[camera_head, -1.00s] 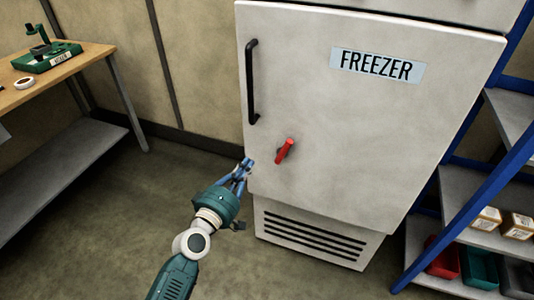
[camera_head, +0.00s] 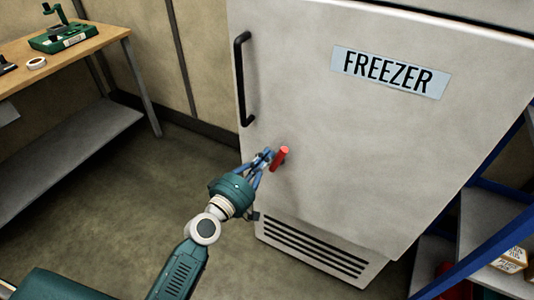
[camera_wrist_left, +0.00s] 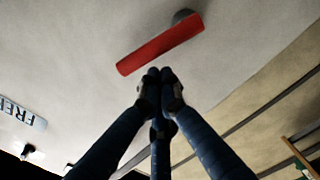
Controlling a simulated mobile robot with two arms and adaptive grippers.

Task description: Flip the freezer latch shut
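The freezer (camera_head: 340,150) is a white cabinet with its door closed against the body and a FREEZER label (camera_head: 390,72). Its red latch (camera_head: 280,159) is a short bar low on the door, tilted with its upper end to the right. In the left wrist view the red latch (camera_wrist_left: 160,45) runs slantwise from a dark round pivot. My left gripper (camera_head: 266,155) is just left of the latch. Its fingertips (camera_wrist_left: 160,77) are drawn together with nothing between them, right beside the bar; I cannot tell whether they touch it. My right gripper is not in view.
A black door handle (camera_head: 241,80) stands out above and left of the latch. A wooden-topped table (camera_head: 90,48) with a green device (camera_head: 64,38) is at the left. Blue-framed shelving (camera_head: 485,210) stands close at the right. The floor between table and freezer is clear.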

